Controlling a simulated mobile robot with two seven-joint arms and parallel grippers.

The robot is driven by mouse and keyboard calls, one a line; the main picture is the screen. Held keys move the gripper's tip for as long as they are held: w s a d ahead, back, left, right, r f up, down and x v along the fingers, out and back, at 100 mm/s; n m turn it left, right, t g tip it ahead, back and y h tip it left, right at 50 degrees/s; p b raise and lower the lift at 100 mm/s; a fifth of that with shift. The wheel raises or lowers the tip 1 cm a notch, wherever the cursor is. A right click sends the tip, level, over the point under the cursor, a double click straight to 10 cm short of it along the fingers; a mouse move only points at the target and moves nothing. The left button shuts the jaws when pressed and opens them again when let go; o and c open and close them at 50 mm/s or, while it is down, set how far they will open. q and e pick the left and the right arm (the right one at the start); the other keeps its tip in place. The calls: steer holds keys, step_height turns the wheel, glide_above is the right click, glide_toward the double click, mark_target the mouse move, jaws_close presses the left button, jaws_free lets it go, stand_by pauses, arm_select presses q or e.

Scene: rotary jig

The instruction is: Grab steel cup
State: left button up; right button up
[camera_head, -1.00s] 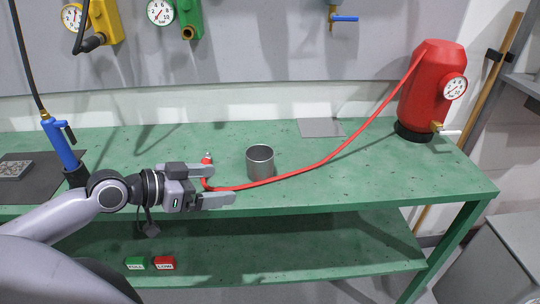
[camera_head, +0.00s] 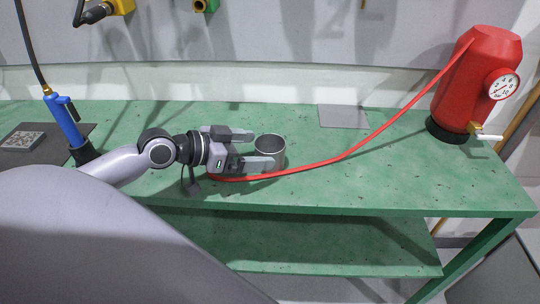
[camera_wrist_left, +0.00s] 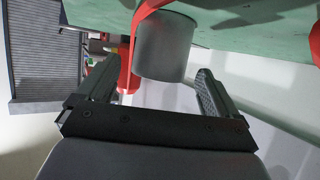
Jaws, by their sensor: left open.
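The steel cup (camera_head: 270,150) is a plain grey open-topped cylinder standing upright on the green workbench. My left gripper (camera_head: 261,149) is open, with its two fingers pointing right at the cup. The near finger overlaps the cup's lower front in the head view, and the far finger ends near its rim. In the left wrist view the cup (camera_wrist_left: 164,48) shows just beyond and between the two spread fingers (camera_wrist_left: 150,82). I cannot tell whether either finger touches it. My right gripper is in neither view.
A red hose (camera_head: 345,152) runs over the green bench (camera_head: 400,180) close to the cup, up to a red tank (camera_head: 478,80) with a gauge. A grey plate (camera_head: 343,117) lies behind. A blue pump (camera_head: 66,125) stands at the left.

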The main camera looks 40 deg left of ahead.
mark_target(270, 148)
arm_select(q)
steer(key=x, duration=0.3)
steer(key=shift+w+d+r+p, duration=0.1)
steer(key=shift+w+d+p, duration=0.05)
steer(key=shift+w+p, duration=0.25)
steer(key=shift+w+d+f, duration=0.25)
steer(key=shift+w+f, duration=0.05)
steer(key=shift+w, duration=0.1)
steer(key=c, duration=1.1)
